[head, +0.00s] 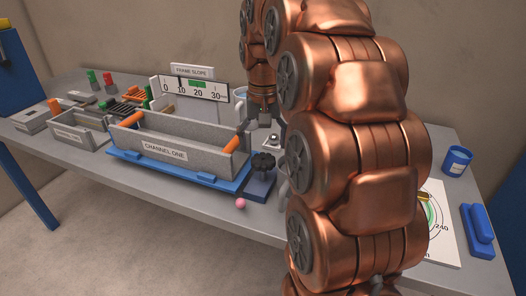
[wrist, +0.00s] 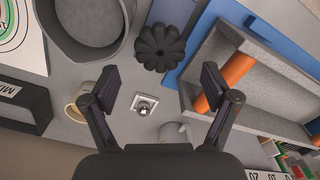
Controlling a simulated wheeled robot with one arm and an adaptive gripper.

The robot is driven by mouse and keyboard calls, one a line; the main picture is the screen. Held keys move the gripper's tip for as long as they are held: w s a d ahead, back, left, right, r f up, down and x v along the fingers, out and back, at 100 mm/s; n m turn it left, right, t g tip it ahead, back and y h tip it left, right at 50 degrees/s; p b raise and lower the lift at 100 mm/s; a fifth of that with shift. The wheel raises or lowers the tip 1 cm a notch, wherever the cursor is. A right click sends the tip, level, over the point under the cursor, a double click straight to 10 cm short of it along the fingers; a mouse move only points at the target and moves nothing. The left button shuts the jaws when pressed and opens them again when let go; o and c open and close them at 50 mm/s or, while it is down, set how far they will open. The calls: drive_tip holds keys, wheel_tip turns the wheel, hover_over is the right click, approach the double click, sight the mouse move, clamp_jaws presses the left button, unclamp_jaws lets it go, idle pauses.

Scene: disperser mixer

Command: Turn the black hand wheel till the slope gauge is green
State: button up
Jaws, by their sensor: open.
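The black hand wheel (head: 263,162) has a lobed rim and sits on a blue block at the right front corner of the channel frame. In the wrist view the wheel (wrist: 160,47) lies beyond my fingertips, roughly between them in width. My gripper (head: 264,117) is above the table behind the wheel; in the wrist view my gripper (wrist: 160,75) is open with nothing between its fingers. The slope gauge (head: 195,89), labelled "FRAME SLOPE", stands behind the channel, with a scale from 0 to 30 and a green patch. Its pointer is too small to tell.
The grey channel (head: 192,149), with orange rollers, rests on a blue frame (head: 180,172). A pink ball (head: 241,203) lies in front. In the wrist view, a grey round vessel (wrist: 70,45), a beige mug (wrist: 73,112) and a small metal piece (wrist: 143,105) are near my fingers.

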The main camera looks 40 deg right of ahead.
wheel_tip(320, 180, up, 8)
idle(0.5)
drive_tip(key=shift+r+p, duration=0.1)
drive_tip(key=shift+p, duration=0.2)
drive_tip(key=n+p, duration=0.7)
drive_tip(key=p, duration=0.1)
hover_over(262, 158)
wheel_tip(262, 158, down, 4)
drive_tip(key=shift+f, duration=0.15)
drive_tip(key=shift+f+p, duration=0.45)
drive_tip(key=shift+f, duration=3.5)
